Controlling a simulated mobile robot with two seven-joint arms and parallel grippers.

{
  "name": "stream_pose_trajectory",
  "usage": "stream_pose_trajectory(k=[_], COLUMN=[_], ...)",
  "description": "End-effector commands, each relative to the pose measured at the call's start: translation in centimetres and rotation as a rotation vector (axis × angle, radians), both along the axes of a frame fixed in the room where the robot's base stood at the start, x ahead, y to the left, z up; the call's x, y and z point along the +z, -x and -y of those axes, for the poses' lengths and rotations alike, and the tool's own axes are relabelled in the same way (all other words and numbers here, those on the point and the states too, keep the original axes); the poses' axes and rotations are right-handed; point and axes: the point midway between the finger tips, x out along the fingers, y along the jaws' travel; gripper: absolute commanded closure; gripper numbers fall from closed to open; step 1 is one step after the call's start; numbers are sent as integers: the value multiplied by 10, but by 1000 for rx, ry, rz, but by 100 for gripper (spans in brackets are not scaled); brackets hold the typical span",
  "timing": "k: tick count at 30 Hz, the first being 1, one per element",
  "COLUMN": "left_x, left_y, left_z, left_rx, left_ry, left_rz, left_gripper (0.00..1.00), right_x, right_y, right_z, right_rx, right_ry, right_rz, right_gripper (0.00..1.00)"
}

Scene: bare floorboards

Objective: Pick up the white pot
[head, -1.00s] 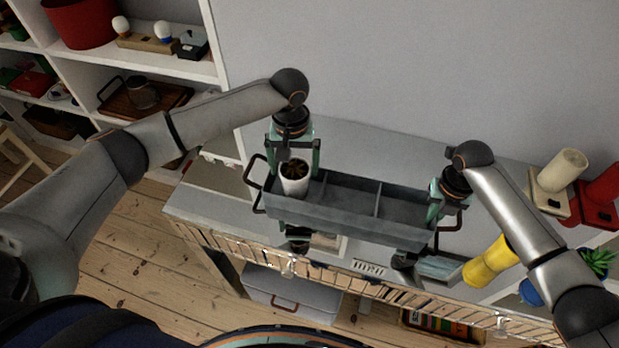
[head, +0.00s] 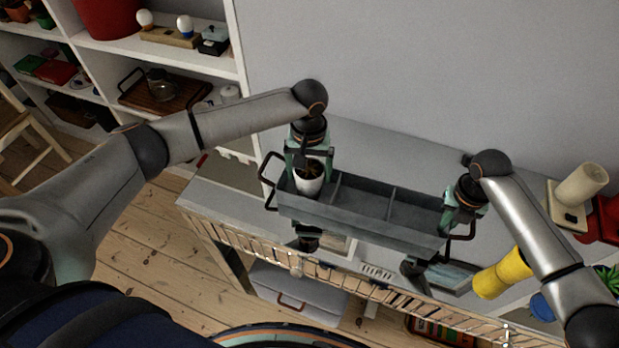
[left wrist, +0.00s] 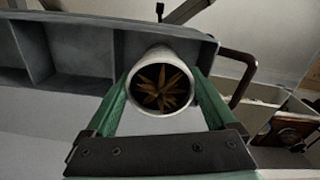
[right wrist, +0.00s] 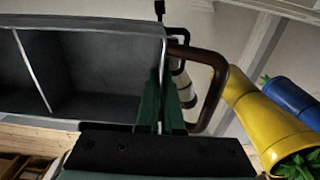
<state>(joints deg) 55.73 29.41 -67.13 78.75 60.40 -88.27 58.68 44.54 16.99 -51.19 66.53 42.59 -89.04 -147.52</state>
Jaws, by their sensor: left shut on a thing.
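The white pot (head: 309,182) holds a small brownish plant. It is upright at the left end compartment of the grey divided tray (head: 360,222); its base is hidden, so I cannot tell whether it touches the tray floor. My left gripper (left wrist: 162,95) is shut on the white pot, one green finger on each side, and the plant faces the left wrist camera. My right gripper (right wrist: 161,105) is at the tray's right end beside its brown handle (right wrist: 212,90). Its fingers are close together at the end wall; I cannot tell whether they grip it.
The tray is over a grey cabinet top (head: 225,207). White shelves (head: 240,60) stand at the left. A blank wall is behind; bare floorboards show at lower left.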

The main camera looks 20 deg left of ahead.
Motion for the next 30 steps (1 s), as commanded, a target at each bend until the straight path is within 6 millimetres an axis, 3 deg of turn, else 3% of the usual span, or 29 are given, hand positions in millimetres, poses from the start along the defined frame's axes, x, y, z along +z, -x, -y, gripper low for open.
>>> stream_pose_trajectory(k=[1,6,15,30], left_x=[1,1,7,92], left_y=[0,0,-1,-1], left_z=[0,0,0,0], left_rx=[0,0,0,-1], left_ry=[0,1,3,2], left_rz=[1,1,5,5], left_gripper=[68,87,88,88], right_x=[0,0,1,0], right_y=[0,0,0,0], right_z=[0,0,0,0], right_rx=[0,0,0,0], right_ry=[-1,-1,-1,-1], right_rz=[1,1,1,1], right_gripper=[100,100,100,100])
